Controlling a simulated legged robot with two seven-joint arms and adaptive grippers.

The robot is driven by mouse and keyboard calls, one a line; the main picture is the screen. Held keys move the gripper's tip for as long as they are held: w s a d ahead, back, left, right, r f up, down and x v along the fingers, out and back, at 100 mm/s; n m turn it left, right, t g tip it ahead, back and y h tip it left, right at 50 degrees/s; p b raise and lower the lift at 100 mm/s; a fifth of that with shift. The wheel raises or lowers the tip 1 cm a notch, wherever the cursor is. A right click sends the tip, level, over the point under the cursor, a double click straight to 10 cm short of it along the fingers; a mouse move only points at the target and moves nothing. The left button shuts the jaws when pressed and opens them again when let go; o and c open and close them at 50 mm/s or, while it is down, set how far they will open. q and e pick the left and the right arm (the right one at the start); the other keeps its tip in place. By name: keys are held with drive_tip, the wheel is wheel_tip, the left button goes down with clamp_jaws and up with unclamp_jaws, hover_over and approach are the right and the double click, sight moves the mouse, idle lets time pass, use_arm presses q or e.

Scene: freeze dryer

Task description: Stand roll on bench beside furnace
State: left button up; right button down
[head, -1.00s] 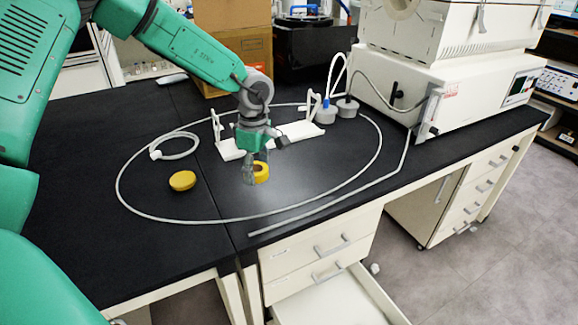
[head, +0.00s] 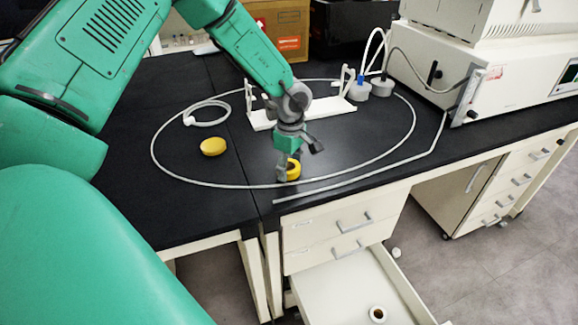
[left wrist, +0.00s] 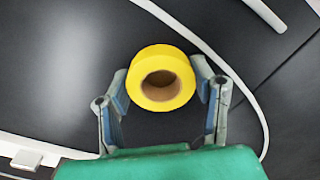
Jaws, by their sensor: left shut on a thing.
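A yellow tape roll (head: 294,170) is at my left gripper (head: 287,172) over the black bench, inside the tubing loop. In the left wrist view the roll (left wrist: 161,78) sits between the two fingers of my left gripper (left wrist: 163,85), its brown core facing the camera. The gripper is shut on it. Whether the roll touches the bench is hard to tell. The furnace (head: 460,75) is the white unit at the right back of the bench (head: 235,210). My right gripper is not in view.
A white tube (head: 160,165) loops round the gripper. A yellow dome (head: 213,146) lies to the left. An open drawer (head: 350,290) juts out below, with a small ring (head: 377,314) in it.

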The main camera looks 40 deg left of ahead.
sight(289, 165)
use_arm(q)
drive_tip(key=o, duration=1.3)
drive_tip(key=shift+c, duration=0.2)
drive_tip(key=shift+a+f, duration=0.15)
drive_tip(key=shift+a, duration=0.35)
drive_tip(key=shift+a+r, duration=0.15)
drive_tip(key=shift+r, duration=0.1)
wheel_tip(289, 165, up, 12)
drive_tip(key=p, duration=0.1)
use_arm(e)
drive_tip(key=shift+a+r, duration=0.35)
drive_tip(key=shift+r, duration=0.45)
use_arm(q)
drive_tip(key=shift+d, duration=0.45)
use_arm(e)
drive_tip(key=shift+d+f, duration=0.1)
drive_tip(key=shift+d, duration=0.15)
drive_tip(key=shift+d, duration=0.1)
